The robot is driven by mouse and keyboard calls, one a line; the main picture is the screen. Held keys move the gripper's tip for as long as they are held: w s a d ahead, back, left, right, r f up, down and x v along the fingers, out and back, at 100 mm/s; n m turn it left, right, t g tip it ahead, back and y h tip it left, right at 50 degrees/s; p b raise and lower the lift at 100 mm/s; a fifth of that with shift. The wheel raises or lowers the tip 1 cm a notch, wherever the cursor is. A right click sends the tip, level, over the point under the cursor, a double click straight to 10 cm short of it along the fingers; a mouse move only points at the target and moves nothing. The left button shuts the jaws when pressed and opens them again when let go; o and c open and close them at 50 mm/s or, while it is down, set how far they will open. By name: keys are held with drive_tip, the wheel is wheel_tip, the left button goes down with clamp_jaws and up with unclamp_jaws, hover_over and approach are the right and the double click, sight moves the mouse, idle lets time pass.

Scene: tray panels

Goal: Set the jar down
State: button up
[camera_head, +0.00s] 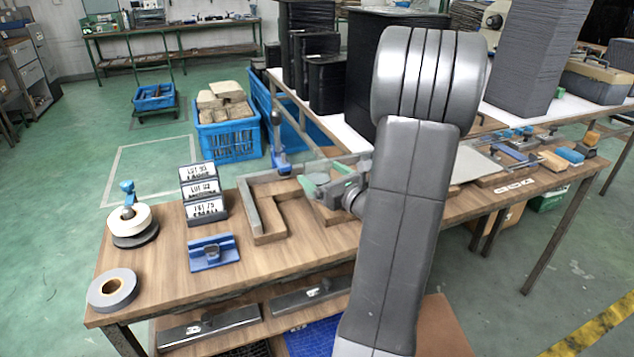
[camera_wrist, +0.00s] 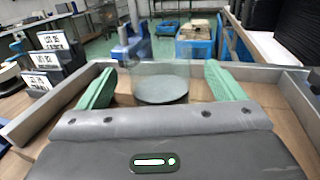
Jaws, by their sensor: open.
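A clear, see-through jar (camera_wrist: 160,80) with a grey-green disc at its bottom stands upright between my fingers in the wrist view. My gripper (camera_wrist: 160,88) is open, with one green finger on each side of the jar. I see a gap at the right finger; the left one is close, and I cannot tell whether it touches. In the head view my gripper (camera_head: 325,178) is low over the wooden workbench (camera_head: 165,262), at a grey-rimmed wooden tray frame. The jar is only a faint shape there. My arm hides part of the bench.
Left of the gripper are an L-shaped grey-rimmed tray piece (camera_head: 268,222), label cards (camera_head: 203,193), a blue holder (camera_head: 213,252) and tape rolls (camera_head: 112,289). A blue clamp-like tool (camera_head: 279,150) stands behind. Black stacks (camera_head: 325,85) stand on the rear table.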

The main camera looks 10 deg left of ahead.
sight(310, 166)
drive_tip(key=x, duration=0.4)
drive_tip(key=shift+w+a+f, duration=0.15)
drive_tip(key=shift+a, duration=0.1)
drive_tip(key=shift+c, duration=0.4)
drive_tip(key=c, duration=1.4)
